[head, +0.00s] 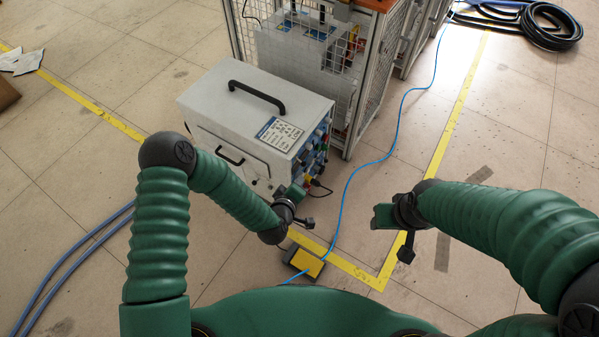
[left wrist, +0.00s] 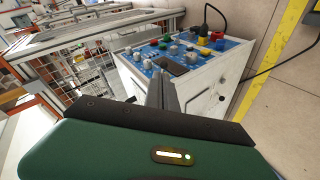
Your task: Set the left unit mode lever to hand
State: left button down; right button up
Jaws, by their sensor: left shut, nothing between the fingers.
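The white heater unit (head: 235,115) stands on the floor, with a black handle and a printed label on top. Its blue control panel (head: 313,150) faces right and is seen edge-on in the head view. In the left wrist view the panel (left wrist: 198,48) shows several grey, green, red and yellow knobs and a dark display. I cannot tell which is the mode lever. My left gripper (head: 297,193) is shut and empty, near the panel's lower front corner. Its fingers (left wrist: 165,92) hide part of the panel in the left wrist view. My right gripper (head: 382,215) is apart from the unit; its jaws are unclear.
A wire-mesh cage (head: 345,80) stands right behind the unit. A yellow pedal (head: 306,262) lies on the floor in front, with a blue cable (head: 352,180) running past. Black hoses (head: 550,28) lie coiled at the far right. The floor to the right is mostly clear.

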pick_arm(q)
jog(key=v, duration=0.4)
jog(key=shift+s+d+p, duration=0.1)
jog(key=shift+d+p, duration=0.2)
pick_arm(e)
jog(key=shift+s+r, duration=0.2)
jog(key=shift+r, duration=0.5)
pick_arm(q)
jog(key=s+a+r+m+g+y, duration=0.3)
jog(key=s+a+r+m+g, duration=0.65)
jog(key=s+a+r, duration=0.75)
notch_tip(320, 180, up, 22)
jog(key=w+p, duration=0.1)
jog(key=p, duration=2.2)
jog(key=shift+a+t+p, duration=0.15)
jog(key=shift+t+p, duration=0.15)
jog(key=shift+t, duration=0.15)
pick_arm(e)
jog(key=w+v, duration=0.2)
jog(key=v, duration=0.9)
jog(key=w+r+v, duration=0.1)
jog(key=w+v, duration=0.2)
jog(key=v, duration=0.9)
pick_arm(q)
jog(key=shift+w+r, duration=0.1)
pick_arm(e)
jog(key=shift+o, duration=0.2)
jog(key=shift+w+r, duration=0.1)
